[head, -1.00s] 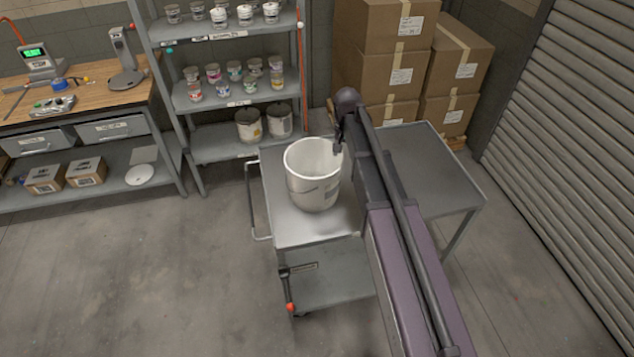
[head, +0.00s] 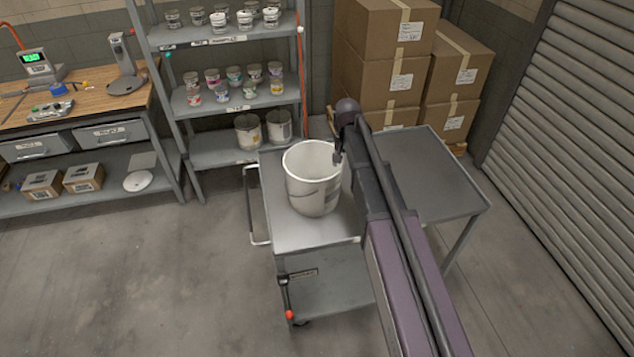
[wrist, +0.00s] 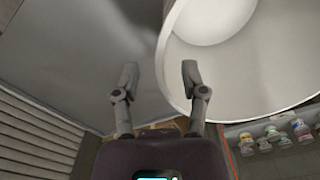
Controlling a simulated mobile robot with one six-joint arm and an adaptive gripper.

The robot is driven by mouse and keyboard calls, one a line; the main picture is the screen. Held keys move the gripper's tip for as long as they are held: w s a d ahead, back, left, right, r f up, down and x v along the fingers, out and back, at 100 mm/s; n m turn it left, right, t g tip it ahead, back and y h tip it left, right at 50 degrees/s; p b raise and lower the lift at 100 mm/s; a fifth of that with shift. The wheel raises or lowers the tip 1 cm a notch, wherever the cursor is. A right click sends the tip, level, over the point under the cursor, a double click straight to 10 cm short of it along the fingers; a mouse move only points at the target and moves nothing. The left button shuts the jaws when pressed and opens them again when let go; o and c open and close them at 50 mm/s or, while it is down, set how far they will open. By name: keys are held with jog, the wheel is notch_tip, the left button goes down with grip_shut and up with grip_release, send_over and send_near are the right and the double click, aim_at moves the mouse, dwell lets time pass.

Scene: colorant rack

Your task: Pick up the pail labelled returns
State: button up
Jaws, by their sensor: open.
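A white pail (head: 312,180), open at the top and empty as far as I can see, stands upright on the metal cart's top (head: 300,232). A dark label patch shows on its side, too small to read. In the wrist view the pail's rim and inside (wrist: 240,65) fill the upper right. My gripper (head: 338,158) is at the pail's right rim in the head view. In the wrist view its two fingers (wrist: 158,75) are apart, with nothing held between them. The right finger is close to the rim; I cannot tell whether it touches.
Stacked cartons (head: 385,60) stand behind the cart. A shelf rack (head: 215,100) with several small tins and two larger pails is at the back left. A wooden bench (head: 80,105) is further left. A roller shutter (head: 570,130) is at the right. The floor in front is clear.

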jog(key=shift+w+a+f+b, duration=0.1)
jog(key=shift+f+b, duration=1.15)
jog(key=shift+f, duration=0.05)
jog(key=shift+a+f+b, duration=0.1)
jog(key=shift+f+b, duration=1.15)
jog(key=shift+f, duration=0.05)
grip_shut()
